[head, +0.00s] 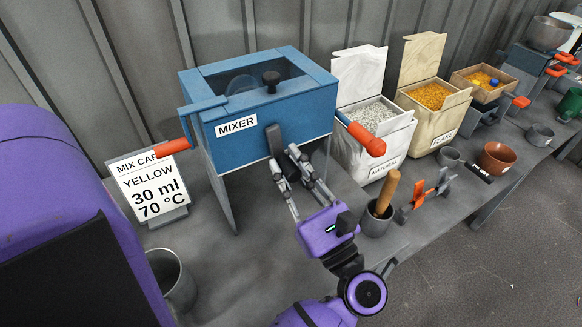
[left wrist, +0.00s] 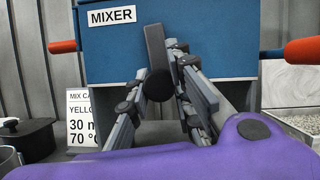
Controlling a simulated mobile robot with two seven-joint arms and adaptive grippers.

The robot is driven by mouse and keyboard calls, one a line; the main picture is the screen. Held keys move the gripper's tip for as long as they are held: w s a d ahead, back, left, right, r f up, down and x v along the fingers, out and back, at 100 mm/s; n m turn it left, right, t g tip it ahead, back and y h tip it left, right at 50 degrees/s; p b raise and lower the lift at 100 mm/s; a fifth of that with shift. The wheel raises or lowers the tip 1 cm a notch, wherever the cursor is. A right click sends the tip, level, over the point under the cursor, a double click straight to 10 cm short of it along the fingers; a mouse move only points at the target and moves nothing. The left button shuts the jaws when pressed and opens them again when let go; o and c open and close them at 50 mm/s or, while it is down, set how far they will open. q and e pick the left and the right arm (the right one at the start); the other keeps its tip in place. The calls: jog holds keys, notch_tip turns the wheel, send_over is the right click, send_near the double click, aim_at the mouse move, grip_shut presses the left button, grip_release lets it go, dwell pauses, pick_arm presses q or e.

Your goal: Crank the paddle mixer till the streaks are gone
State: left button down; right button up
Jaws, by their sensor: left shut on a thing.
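The blue mixer (head: 262,110) stands on the grey bench, its label facing me. Its dark grey crank arm (head: 273,140) is on the front and points down; it also shows in the left wrist view (left wrist: 156,48). A round black knob (left wrist: 158,85) is at the crank's lower end. My left gripper (head: 289,158) is in front of the mixer, its fingers shut around the crank knob; the fingers also show in the left wrist view (left wrist: 166,88). The mixer's top window (head: 245,83) is dark, and I cannot make out streaks inside. My right gripper is not in view.
Orange-tipped handles (head: 365,138) stick out at both mixer sides. A mix card (head: 150,187) stands left, a grey cup (head: 172,278) nearer. Right are bins of white (head: 375,118) and yellow pellets (head: 432,96), and a pot with a wooden-handled tool (head: 387,193).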

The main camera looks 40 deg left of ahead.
pick_arm(q)
jog(key=c, duration=1.6)
grip_release()
jog(key=shift+w+r, duration=0.1)
jog(key=shift+r, duration=0.05)
jog(key=shift+c, duration=0.2)
jog(key=shift+d, duration=0.1)
jog(key=shift+d+f, duration=0.2)
jog(key=shift+f, duration=0.05)
jog(key=v, duration=1.1)
jog(key=shift+s+d, duration=0.15)
jog(key=shift+s, duration=0.1)
jog(key=shift+c, duration=0.4)
